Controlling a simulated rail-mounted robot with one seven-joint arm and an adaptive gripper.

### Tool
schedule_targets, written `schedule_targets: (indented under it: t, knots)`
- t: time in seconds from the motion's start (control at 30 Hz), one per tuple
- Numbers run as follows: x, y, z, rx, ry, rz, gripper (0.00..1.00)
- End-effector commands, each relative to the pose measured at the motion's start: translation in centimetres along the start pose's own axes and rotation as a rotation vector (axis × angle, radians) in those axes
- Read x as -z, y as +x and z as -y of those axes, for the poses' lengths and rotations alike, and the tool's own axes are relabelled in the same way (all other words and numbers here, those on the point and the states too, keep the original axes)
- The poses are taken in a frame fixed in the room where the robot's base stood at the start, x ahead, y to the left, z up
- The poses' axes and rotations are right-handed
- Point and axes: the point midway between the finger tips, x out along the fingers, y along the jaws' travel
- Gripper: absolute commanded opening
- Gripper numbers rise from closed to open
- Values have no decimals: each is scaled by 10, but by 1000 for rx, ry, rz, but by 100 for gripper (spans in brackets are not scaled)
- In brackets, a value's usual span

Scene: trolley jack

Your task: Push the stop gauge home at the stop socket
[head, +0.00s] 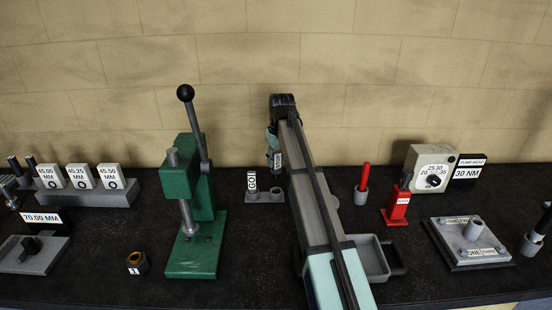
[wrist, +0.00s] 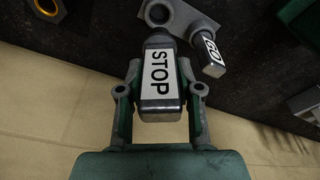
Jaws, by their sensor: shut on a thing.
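The stop gauge (wrist: 160,78), a dark block with a white STOP label, is between the two fingers of my gripper (wrist: 161,88) in the wrist view. It also shows in the head view (head: 277,160), under my gripper (head: 272,138). The grey two-place gauge stand (wrist: 188,12) lies beyond it. In the head view the round stop socket (head: 277,194) is below the gauge, which appears raised over it. The gauge's lower end is dark, and I cannot tell whether it touches the socket. The GO gauge (head: 252,183) stands in the other place, just left.
A green press (head: 195,210) with a lever stands to the left. A grey tray (head: 372,262) lies right of my arm. A grey cup with a red pin (head: 363,185) and a red block (head: 397,205) stand further right. The wall is close behind the stand.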

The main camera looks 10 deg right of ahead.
Motion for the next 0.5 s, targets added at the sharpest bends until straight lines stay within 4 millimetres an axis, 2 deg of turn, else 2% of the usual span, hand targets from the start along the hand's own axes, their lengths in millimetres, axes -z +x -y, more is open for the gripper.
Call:
schedule_targets:
  t: [0.5]
  knots:
    - [-7, 44, 0, 0, 0, 0, 0]
